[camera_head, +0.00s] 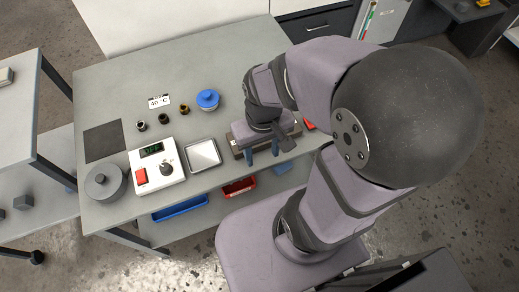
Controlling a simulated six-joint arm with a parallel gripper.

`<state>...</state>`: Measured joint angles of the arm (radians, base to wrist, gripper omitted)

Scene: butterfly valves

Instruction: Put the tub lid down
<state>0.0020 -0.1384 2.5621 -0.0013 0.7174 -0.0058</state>
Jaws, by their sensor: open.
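A round blue lid-like piece with a small raised knob (207,98) is on the grey table (240,60), left of my arm; I cannot tell whether it sits on a tub. No lid shows between the fingertips. The gripper is to the right of the blue piece and nearer the table's front edge. My wrist hides part of a dark, brownish block or fixture (237,153) under the gripper.
A white device with a display and red switch (157,168), a metal tray (203,155), a grey round weight-like piece (105,182), a dark mat (103,141), a "40 C" card (159,101) and several small cups (163,118) stand left. Blue (180,208) and red bins (239,187) are below.

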